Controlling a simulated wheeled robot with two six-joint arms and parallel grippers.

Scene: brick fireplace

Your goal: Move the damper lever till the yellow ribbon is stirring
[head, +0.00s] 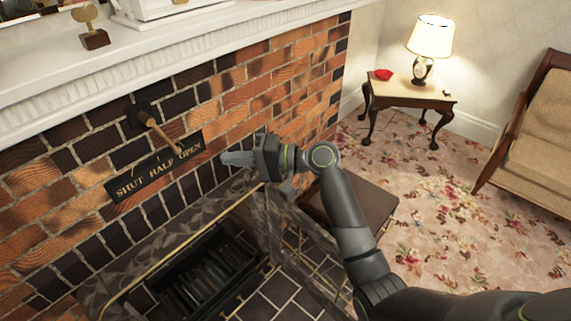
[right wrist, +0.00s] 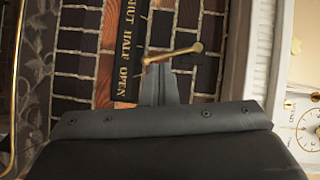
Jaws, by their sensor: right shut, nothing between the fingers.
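The damper lever (head: 162,131) is a brass-coloured rod on a dark mount on the brick chimney breast. Its free end slants down right, near the word OPEN on a dark plate (head: 153,175) lettered SHUT, HALF, OPEN. My right gripper (head: 226,158) is shut and empty, to the right of the lever's end with a gap in the head view. In the right wrist view the lever (right wrist: 172,54) lies just beyond the fingertips (right wrist: 160,76); touch cannot be told there. I cannot make out a yellow ribbon. My left gripper is out of view.
The white mantel shelf (head: 215,40) runs above the lever, with a small wooden ornament (head: 94,38) on it. The fireplace opening with its grate (head: 205,275) is below. A dark brown stool or box (head: 375,208) stands behind my right arm. A lamp table (head: 405,91) stands farther back.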

